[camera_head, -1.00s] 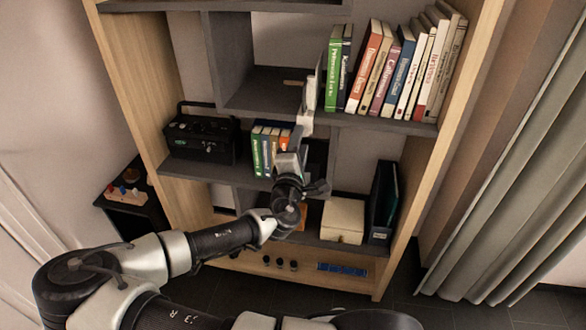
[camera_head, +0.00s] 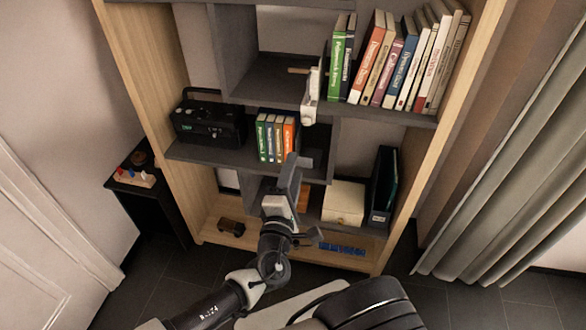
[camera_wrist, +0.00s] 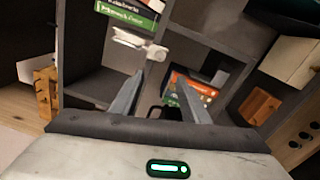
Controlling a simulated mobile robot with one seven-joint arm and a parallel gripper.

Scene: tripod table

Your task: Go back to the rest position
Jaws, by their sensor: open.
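My gripper (camera_head: 294,160) is in front of the bookshelf (camera_head: 455,145), below the short row of books in the head view. In the wrist view its two fingers (camera_wrist: 160,80) are spread apart with nothing held between them. My arm reaches up to it from the bottom of the head view, bent at the elbow. A white object (camera_head: 311,97) is at the edge of the upper shelf, above the gripper; it also shows in the wrist view (camera_wrist: 137,42). Whether the gripper is clear of the shelf edge is hard to tell.
Upright books (camera_head: 400,65) fill the upper right shelf. A black radio (camera_head: 208,122) and a short book row (camera_head: 275,138) stand on the middle shelf. A cream box (camera_head: 343,203) sits lower right. A small dark table (camera_head: 150,205) stands left; curtains (camera_head: 500,180) hang right.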

